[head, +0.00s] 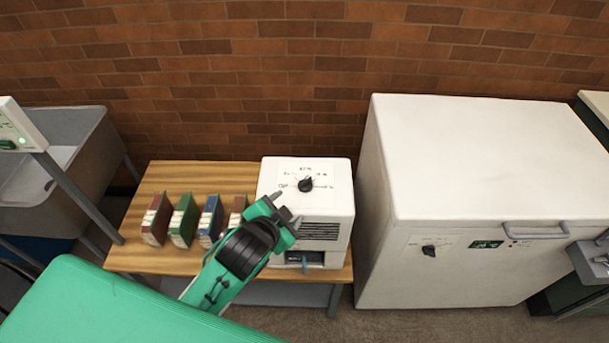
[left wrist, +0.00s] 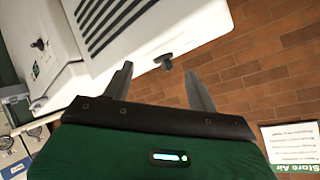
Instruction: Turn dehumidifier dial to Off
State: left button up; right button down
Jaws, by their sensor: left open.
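The white dehumidifier (head: 326,200) stands at the right end of the wooden table in the head view. Its black dial (head: 306,184) is on the top face, with printed markings around it, among them "RH%". My left gripper (head: 287,208) is open and empty, just in front of the dial and apart from it. In the left wrist view the dial (left wrist: 163,62) shows between and beyond the fingertips of the left gripper (left wrist: 160,85). The dehumidifier's vent slots (left wrist: 108,18) show at the top there. My right gripper is not in view.
Several coloured box files (head: 184,220) stand on the wooden table (head: 158,185) left of the dehumidifier. A large white chest freezer (head: 480,160) stands close at the right, with its own black knob (head: 429,250). A grey sink (head: 70,150) is at the left. A brick wall is behind.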

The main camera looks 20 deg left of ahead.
pick_arm(q)
jog(key=w+d+r+m+t+h, duration=0.3)
jog(key=w+d+r+m+h, duration=0.15)
jog(key=r+m, duration=0.2)
jog(key=w+d+r+m+t+h, duration=0.3)
jog(key=w+d+r+m, duration=0.25)
jog(key=r, duration=0.25)
jog(key=d+r+m+g+h, duration=0.3)
jog(key=d+r+m+h, duration=0.2)
jog(key=d+m+h, duration=0.5)
jog(key=m+g+y, duration=1.5)
jog(key=m+g, duration=0.2)
jog(key=m, duration=1.3)
send_near(305, 179)
jog(key=shift+h, duration=0.25)
jog(key=p+x, duration=0.4)
jog(key=x, duration=0.4)
jog(key=shift+s+a+f, duration=0.1)
jog(key=shift+a+f, duration=0.05)
jog(key=shift+f, duration=0.15)
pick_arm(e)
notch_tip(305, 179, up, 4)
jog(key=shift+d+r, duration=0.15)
